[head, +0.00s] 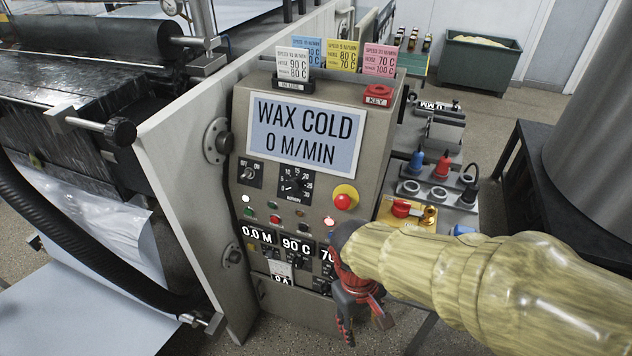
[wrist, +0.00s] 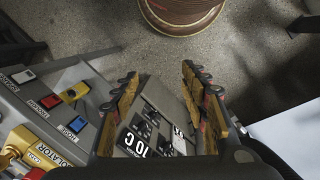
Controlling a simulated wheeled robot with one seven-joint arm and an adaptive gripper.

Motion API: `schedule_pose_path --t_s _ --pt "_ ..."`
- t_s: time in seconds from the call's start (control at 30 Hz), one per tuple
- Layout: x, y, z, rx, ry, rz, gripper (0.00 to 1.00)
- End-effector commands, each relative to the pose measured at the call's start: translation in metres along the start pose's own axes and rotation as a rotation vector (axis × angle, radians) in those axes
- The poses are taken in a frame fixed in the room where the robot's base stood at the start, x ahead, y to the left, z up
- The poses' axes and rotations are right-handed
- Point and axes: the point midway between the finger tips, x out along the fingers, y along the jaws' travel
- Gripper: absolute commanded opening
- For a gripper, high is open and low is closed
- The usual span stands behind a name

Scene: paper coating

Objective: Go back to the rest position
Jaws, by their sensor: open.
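My gripper (head: 362,318) is in front of the lower right part of the control panel (head: 262,170) in the head view. My arm, in a yellowish sleeve, reaches in from the right and hides part of the lower displays. In the wrist view my gripper (wrist: 160,105) has its two fingers apart, with nothing between them but the view of the panel's display and knobs (wrist: 150,135) beyond. The panel's screen (head: 305,135) reads "WAX COLD 0 M/MIN".
A large metal drum (head: 595,130) is at the far right. Rollers (head: 90,40) are at the left. A green bin (head: 480,62) stands at the back.

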Motion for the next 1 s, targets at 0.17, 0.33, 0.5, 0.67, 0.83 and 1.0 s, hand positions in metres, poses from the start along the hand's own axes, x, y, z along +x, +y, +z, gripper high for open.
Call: schedule_pose_path --t_s 0.17,0.33,0.5,0.67,0.83,1.0 --pt "-0.055 0.018 0.017 0.169 0.188 -0.059 0.44" --pt "-0.103 0.040 0.039 0.307 0.354 -0.070 0.44" --pt "-0.149 0.067 0.060 0.412 0.506 -0.031 0.44" --pt "-0.172 0.085 0.075 0.485 0.578 0.000 0.44" --pt "-0.172 0.091 0.078 0.509 0.576 0.005 0.44" --pt "-0.171 0.091 0.077 0.507 0.576 0.005 0.44"
